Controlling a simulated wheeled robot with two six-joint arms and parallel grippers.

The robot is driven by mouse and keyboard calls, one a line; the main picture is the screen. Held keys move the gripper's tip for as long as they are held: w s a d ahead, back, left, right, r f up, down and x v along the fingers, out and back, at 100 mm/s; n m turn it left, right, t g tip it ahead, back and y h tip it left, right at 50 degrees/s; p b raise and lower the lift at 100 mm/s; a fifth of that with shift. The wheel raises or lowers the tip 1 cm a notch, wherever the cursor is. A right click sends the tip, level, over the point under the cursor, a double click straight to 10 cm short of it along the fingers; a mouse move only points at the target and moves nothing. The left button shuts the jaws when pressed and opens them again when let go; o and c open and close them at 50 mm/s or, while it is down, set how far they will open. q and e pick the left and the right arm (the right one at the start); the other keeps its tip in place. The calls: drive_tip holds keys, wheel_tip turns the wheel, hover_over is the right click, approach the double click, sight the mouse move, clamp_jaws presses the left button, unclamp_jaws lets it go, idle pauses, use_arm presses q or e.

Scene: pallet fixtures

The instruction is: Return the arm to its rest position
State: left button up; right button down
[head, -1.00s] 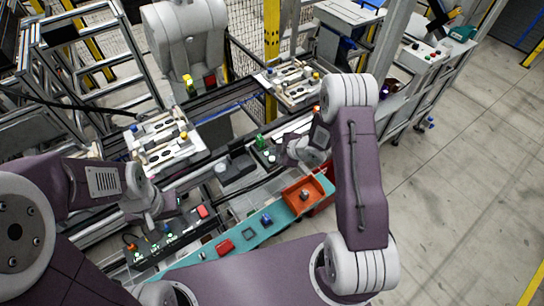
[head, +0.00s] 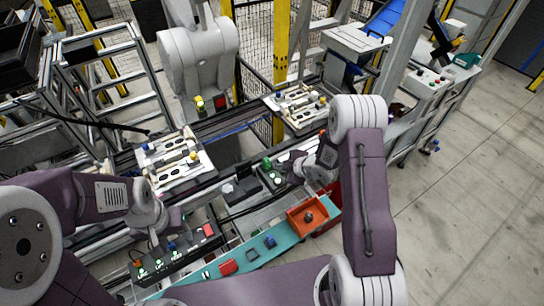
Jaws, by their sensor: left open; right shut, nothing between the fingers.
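My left arm comes in from the left, and its wrist hangs over the left end of the control box. My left gripper (head: 172,220) is small and partly hidden by the wrist; it is open, and I see nothing in it. My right arm arches up on the right and bends back toward the conveyor. My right gripper (head: 291,168) is shut and empty, beside the small green-button box (head: 272,177) and above and left of the orange tray. Its fingertips are hard to make out.
Two pallet fixtures (head: 172,162) (head: 301,106) sit on the conveyor. An orange tray (head: 297,224) with a dark part stands on a teal shelf (head: 291,240), with a red block (head: 228,267) and a blue part (head: 270,242). A button control box (head: 176,258) lies left. Floor at right is clear.

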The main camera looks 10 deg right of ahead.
drive_tip(key=shift+f, duration=0.1)
wheel_tip(320, 180, up, 10)
drive_tip(key=w+a+m+t+h+b, duration=0.1)
drive_tip(key=m+t+h+b, duration=0.1)
drive_tip(key=b, duration=0.4)
drive_tip(key=s+d+f+m+g+h, duration=0.1)
drive_tip(key=s+f+m+g, duration=0.1)
drive_tip(key=s, duration=0.6)
drive_tip(key=s+d+f+m+g, duration=0.1)
drive_tip(key=s+f+m+g, duration=0.1)
drive_tip(key=s+m, duration=0.5)
drive_tip(key=s+d+f+m+g+h+b, duration=0.1)
drive_tip(key=s+m+g, duration=0.3)
drive_tip(key=s, duration=0.5)
drive_tip(key=shift+s+f+m+g+h, duration=0.3)
drive_tip(key=shift+f+m, duration=0.1)
drive_tip(key=shift+f, duration=0.1)
